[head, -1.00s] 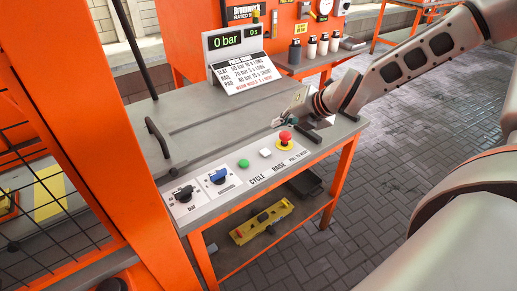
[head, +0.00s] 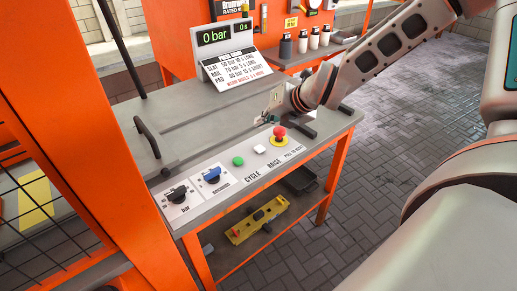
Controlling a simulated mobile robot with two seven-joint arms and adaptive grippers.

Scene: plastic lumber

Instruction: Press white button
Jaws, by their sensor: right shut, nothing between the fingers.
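My right gripper (head: 262,119) comes in from the right and is shut and empty. It is behind the strip, just beyond the white and red buttons, and does not cover the white button. Its height above the table is hard to tell. My left gripper is not in view.
The grey table (head: 195,132) carries a display reading 0 bar (head: 222,38) with a sign below it. A black knob (head: 177,194) and a blue knob (head: 211,175) are left on the strip. A black handle (head: 147,137) stands at left. An orange post (head: 95,150) blocks the left.

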